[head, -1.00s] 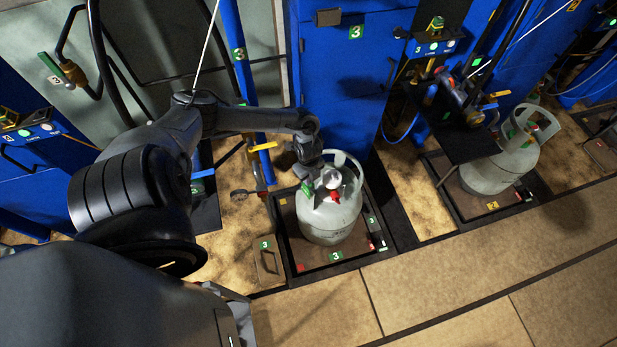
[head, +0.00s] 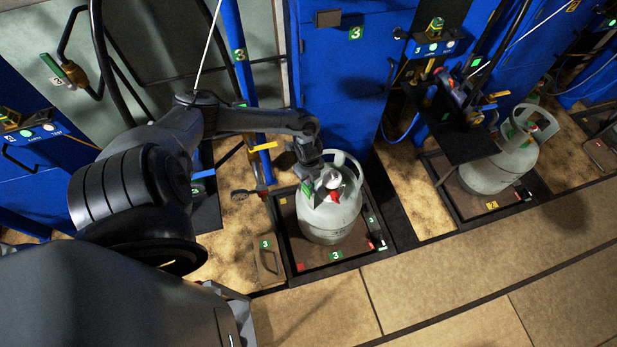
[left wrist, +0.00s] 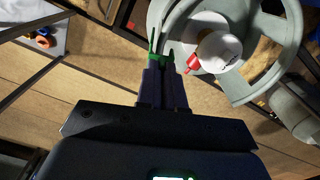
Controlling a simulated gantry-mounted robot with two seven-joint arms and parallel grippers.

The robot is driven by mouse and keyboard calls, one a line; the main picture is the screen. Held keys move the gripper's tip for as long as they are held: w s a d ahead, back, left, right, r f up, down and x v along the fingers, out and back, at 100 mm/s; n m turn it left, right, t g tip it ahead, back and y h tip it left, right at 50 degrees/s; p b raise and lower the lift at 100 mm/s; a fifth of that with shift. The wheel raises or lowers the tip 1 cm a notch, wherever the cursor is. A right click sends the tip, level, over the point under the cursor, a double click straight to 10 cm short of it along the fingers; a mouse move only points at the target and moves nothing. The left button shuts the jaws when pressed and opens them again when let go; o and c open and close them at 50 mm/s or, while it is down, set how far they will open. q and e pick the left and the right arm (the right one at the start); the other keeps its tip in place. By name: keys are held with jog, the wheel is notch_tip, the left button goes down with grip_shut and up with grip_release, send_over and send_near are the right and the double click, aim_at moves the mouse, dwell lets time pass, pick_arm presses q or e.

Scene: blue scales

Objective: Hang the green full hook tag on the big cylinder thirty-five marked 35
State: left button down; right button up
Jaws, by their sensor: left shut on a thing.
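A grey-white gas cylinder (head: 327,219) stands upright on the scale with the green 3 labels in the head view. Its ring collar and valve show in the left wrist view (left wrist: 218,52), with a red part at the valve. My left gripper (head: 311,184) is at the left side of the collar. In the left wrist view its fingers (left wrist: 163,72) are shut on a green hook tag (left wrist: 155,46), which is close beside the collar. I cannot tell whether the tag touches the collar. No 35 mark is readable. My right gripper is not in view.
A second grey cylinder (head: 492,172) stands on the scale marked 2 at the right. Blue cabinets (head: 340,85) line the back. The tan floor (head: 450,275) in front is clear.

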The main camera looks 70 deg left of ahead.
pick_arm(q)
jog(key=shift+f, duration=0.2)
jog(key=shift+f+b, duration=1)
jog(key=shift+f, duration=0.4)
jog(key=shift+f+b, duration=0.3)
jog(key=shift+f, duration=0.1)
jog(key=c, duration=1.2)
grip_release()
